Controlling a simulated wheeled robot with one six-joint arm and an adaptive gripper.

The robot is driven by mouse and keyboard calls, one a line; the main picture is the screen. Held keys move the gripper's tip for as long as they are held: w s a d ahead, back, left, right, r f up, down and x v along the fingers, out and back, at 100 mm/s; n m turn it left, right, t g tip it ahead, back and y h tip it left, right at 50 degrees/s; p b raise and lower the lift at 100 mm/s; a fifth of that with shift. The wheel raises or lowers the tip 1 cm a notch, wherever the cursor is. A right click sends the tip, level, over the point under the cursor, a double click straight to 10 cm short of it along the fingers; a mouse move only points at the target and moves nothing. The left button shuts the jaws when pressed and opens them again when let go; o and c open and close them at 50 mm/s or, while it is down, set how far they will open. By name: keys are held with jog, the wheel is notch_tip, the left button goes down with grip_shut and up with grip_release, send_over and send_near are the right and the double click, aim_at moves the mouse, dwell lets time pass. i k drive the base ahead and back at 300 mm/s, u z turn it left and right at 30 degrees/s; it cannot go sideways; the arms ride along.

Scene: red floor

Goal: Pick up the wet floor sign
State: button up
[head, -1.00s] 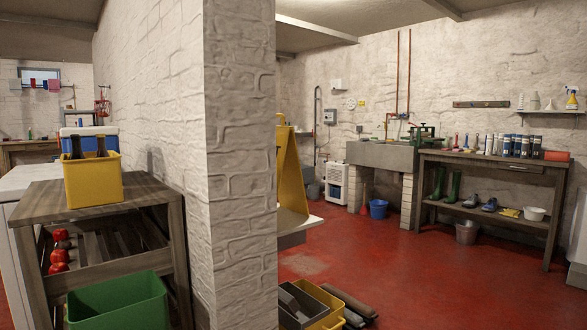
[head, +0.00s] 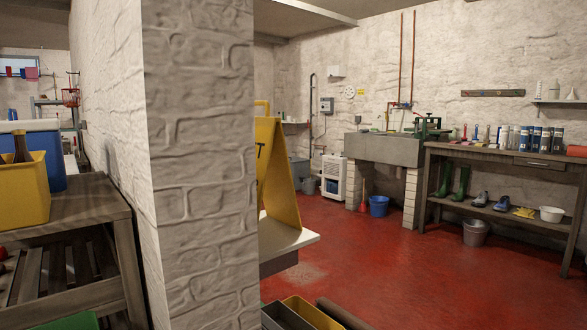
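The wet floor sign (head: 281,182) is a yellow folding A-shaped board. In the head view it stands upright on a white-topped surface (head: 291,237), just right of the brick pillar. The pillar hides its left part, and only a dark letter or two shows on its face. My gripper is not in view.
The white brick wall end (head: 200,170) stands close in front, left of centre. A wooden shelf unit (head: 85,222) with a yellow crate (head: 25,190) is at the left. Grey and yellow bins (head: 312,313) sit low below the sign. Open red floor (head: 400,265) lies to the right.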

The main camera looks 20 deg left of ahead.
aim_at(275, 186)
jog(key=u, duration=0.35)
jog(key=i, duration=0.85)
jog(key=u, duration=0.6)
